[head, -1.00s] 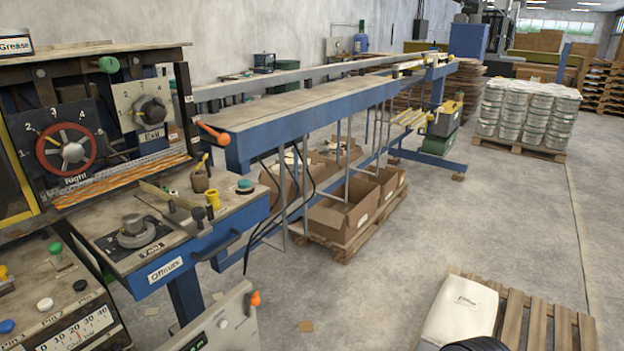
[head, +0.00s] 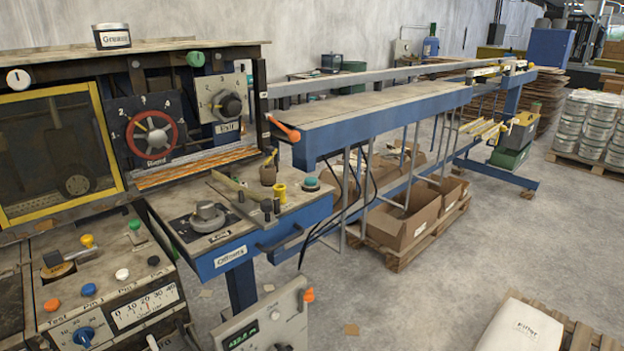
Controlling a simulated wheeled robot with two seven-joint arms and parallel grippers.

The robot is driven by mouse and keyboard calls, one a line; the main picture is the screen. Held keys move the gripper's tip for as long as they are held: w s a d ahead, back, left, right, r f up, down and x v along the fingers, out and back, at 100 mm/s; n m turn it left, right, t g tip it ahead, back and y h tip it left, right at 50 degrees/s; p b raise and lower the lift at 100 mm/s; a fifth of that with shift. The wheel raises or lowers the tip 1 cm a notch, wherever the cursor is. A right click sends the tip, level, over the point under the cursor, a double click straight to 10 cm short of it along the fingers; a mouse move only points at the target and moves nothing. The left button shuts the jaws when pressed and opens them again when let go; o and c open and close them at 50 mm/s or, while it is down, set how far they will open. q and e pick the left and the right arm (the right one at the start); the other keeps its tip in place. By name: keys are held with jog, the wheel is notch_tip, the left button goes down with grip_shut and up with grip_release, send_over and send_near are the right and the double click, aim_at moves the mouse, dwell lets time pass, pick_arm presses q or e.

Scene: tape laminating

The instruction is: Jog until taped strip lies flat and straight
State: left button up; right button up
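The laminating machine stands at the left, with a red handwheel dial (head: 152,136) and a grey exit dial (head: 227,106) on its face. Orange strands (head: 197,165) run across a slot below the dials. A long blue-framed outfeed table (head: 385,112) leads away from the machine, and I cannot make out a taped strip on it. The control panel (head: 105,290) at lower left has several coloured buttons, a blue knob (head: 83,336) and a numbered gauge (head: 145,306). Neither of my grippers is in view.
A blue offsets table (head: 240,225) with a round dial and a yellow cup juts out before the machine. A box with a green display (head: 262,335) stands at bottom centre. Cardboard boxes (head: 405,225) sit under the outfeed table.

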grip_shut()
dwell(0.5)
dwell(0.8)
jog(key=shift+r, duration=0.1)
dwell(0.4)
